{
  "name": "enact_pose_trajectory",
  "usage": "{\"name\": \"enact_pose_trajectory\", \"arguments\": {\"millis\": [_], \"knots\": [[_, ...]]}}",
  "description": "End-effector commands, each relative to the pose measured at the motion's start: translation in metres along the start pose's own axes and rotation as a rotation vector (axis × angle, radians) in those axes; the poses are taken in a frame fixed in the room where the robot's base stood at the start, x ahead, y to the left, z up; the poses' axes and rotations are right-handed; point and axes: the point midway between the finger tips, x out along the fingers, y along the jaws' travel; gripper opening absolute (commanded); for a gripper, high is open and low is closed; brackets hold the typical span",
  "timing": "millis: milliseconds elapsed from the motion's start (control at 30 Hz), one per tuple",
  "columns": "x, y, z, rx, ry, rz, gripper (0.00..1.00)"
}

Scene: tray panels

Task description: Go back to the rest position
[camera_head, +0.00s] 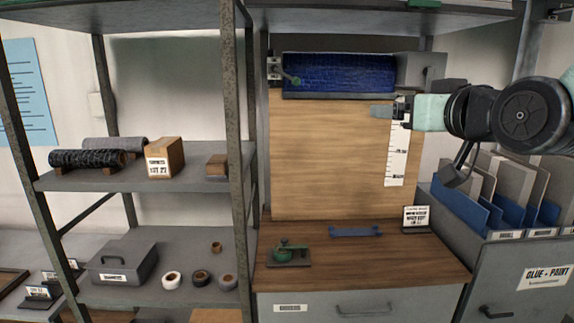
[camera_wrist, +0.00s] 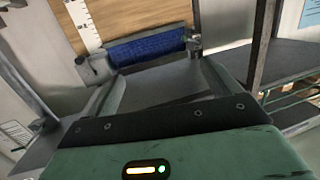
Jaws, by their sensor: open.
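My gripper (camera_head: 382,111) is at the upper right in the head view, pointing left in front of the wooden back panel. Its jaws are open, with nothing seen between them. The blue-lined tray panel (camera_head: 338,72) is above and to the left of it, under the upper shelf. In the wrist view my gripper (camera_wrist: 160,78) shows its two grey fingers spread apart, and the blue panel (camera_wrist: 146,45) lies beyond them. My arm comes in from the right edge of the head view.
A wooden worktop (camera_head: 340,255) holds a green tool (camera_head: 290,253), a blue handle-like piece (camera_head: 355,231) and a small label stand (camera_head: 416,217). A bin of upright panels (camera_head: 500,205) stands right. A metal shelf rack (camera_head: 140,240) with rolls and boxes stands left.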

Motion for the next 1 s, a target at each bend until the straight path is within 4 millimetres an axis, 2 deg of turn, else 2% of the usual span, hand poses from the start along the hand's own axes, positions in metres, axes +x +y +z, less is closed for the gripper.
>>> {"name": "enact_pose_trajectory", "arguments": {"millis": [33,167,200,267,300,400,500,600,700,1000], "knots": [[-0.001,-0.021,0.031,-0.008,-0.112,-0.047,0.89],[-0.021,-0.068,0.112,-0.045,-0.417,-0.153,0.89],[-0.033,-0.081,0.136,-0.063,-0.514,-0.185,0.89],[-0.054,-0.098,0.170,-0.095,-0.659,-0.229,0.89],[-0.070,-0.107,0.192,-0.119,-0.758,-0.256,0.89],[-0.116,-0.122,0.238,-0.188,-0.987,-0.312,0.89],[-0.159,-0.128,0.268,-0.258,-1.178,-0.348,0.89],[-0.191,-0.127,0.285,-0.313,-1.311,-0.368,0.89],[-0.209,-0.125,0.292,-0.346,-1.383,-0.376,0.89],[-0.214,-0.124,0.294,-0.354,-1.405,-0.376,0.89]]}}
